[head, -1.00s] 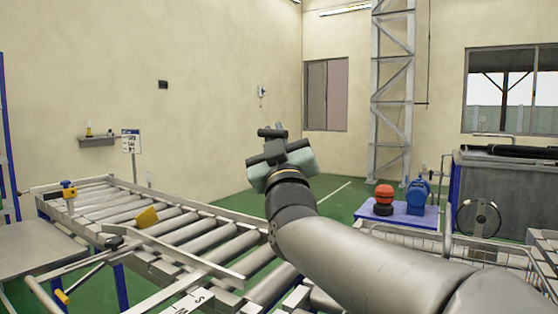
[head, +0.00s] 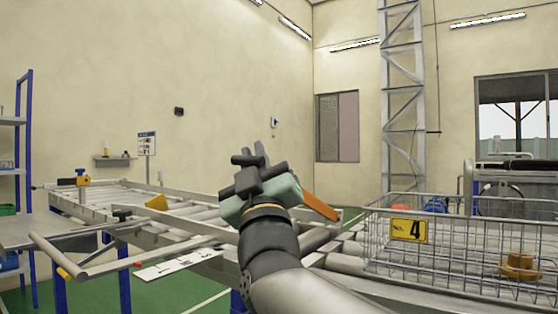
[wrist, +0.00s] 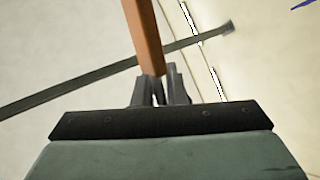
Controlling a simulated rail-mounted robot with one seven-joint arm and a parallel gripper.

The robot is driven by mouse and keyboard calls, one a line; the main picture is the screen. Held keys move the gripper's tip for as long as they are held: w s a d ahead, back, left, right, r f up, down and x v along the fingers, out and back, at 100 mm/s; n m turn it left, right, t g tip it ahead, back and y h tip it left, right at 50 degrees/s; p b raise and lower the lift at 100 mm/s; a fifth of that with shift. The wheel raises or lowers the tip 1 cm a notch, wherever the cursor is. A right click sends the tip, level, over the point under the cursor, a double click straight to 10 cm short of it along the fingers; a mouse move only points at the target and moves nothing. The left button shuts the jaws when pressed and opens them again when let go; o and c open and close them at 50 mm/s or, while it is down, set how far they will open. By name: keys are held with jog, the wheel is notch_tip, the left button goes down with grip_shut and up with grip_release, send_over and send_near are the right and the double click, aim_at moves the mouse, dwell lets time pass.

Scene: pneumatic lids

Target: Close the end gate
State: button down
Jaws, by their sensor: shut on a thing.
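My gripper (head: 262,150) is over the roller conveyor (head: 190,198) in the head view, its dark fingers pointing up and away. In the wrist view my gripper (wrist: 160,90) is shut on an orange-brown bar (wrist: 143,32), which runs up out of the picture from between the fingers. The orange bar (head: 320,207) also shows in the head view, sloping down to the right beside the gripper's pale green housing. Its far end is hidden behind the gripper. I cannot tell from these frames which part of the end gate it is, or how the gate stands.
A wire basket (head: 450,240) with a yellow number 4 plate stands at right, close to my arm. A yellow block (head: 157,202) lies on the rollers. A lattice mast (head: 403,100) stands behind. A dark bar (wrist: 85,82) crosses the wrist view behind the orange bar.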

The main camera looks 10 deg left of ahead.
jog(key=shift+s+a, duration=0.2)
jog(key=c, duration=1.5)
grip_release()
